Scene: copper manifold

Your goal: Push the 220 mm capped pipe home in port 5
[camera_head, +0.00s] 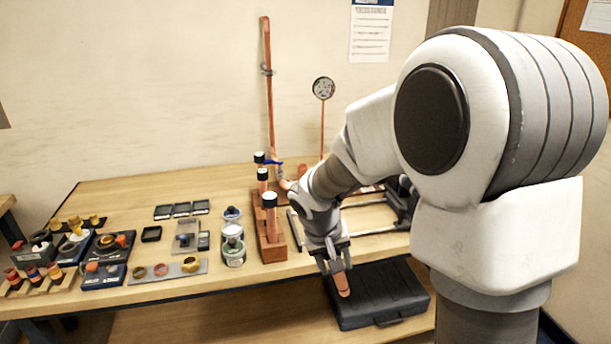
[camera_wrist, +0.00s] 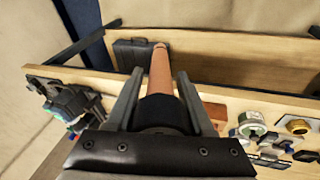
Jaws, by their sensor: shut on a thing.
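My gripper (camera_head: 338,262) is shut on a copper pipe (camera_head: 343,285), in front of the table's front edge. In the wrist view the pipe (camera_wrist: 160,72) points away from my gripper (camera_wrist: 159,88), with its black cap end (camera_wrist: 160,108) between the fingers. The copper manifold (camera_head: 270,246) stands on the table to the left of my gripper, apart from it. Several upright copper pipes (camera_head: 270,222) with black caps stand in it. Port numbers cannot be read, and my arm hides the area right of the manifold.
A black case (camera_head: 378,298) lies below the table edge, under my gripper. A tall copper pipe (camera_head: 267,90) and a gauge (camera_head: 323,88) rise behind the manifold. Tins (camera_head: 233,250), a fittings strip (camera_head: 168,271) and small trays crowd the left. The table's back left is clear.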

